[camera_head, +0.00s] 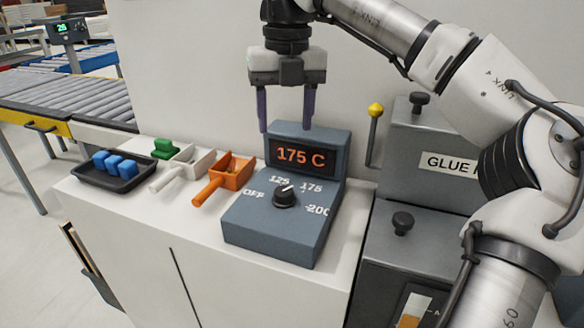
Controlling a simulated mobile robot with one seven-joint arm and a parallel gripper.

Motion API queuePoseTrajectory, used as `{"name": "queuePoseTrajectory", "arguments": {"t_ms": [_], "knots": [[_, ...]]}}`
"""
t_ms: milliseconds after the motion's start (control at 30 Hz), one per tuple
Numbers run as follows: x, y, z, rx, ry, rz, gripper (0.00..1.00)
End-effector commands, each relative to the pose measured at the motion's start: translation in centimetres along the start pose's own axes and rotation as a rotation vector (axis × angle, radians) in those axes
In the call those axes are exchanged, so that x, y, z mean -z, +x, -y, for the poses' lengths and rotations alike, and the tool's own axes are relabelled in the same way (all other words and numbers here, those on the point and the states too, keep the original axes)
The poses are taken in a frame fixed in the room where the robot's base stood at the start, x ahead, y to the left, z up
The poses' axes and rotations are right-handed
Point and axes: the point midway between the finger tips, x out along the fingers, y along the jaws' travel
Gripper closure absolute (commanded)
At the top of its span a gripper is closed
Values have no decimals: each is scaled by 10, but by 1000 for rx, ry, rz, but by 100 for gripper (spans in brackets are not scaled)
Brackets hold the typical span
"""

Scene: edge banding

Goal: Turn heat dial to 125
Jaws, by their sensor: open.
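The heat dial (284,197) is a black knob on the sloped top of a blue-grey control box (265,235) on the white counter. Labels OFF, 125, 175 and 200 run around it. Its white pointer mark appears turned up and right, toward 175. The display (301,157) at the back of the box reads 175 C in orange. My gripper (286,128) hangs above the back of the box, fingers pointing down and spread apart, with nothing between them. It is clear of the dial.
An orange scoop (231,172), a white scoop (180,166) and a black tray (93,180) with blue blocks lie left of the box. A grey glue unit (408,140) with a yellow-knobbed lever (375,112) stands right. A roller conveyor (70,95) is at far left.

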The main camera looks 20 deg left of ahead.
Motion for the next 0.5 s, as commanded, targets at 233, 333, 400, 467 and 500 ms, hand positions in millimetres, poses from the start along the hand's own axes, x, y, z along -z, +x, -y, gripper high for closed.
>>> {"name": "queuePoseTrajectory", "arguments": {"t_ms": [233, 333, 400, 467, 500], "knots": [[0, 24, 2, 3, 2, -4, 44], [1, 44, 2, 2, 1, -5, 44], [1, 60, 1, 1, 0, -5, 44], [1, 73, 1, 1, 0, -4, 44], [1, 81, 1, 1, 0, -4, 44]]}}
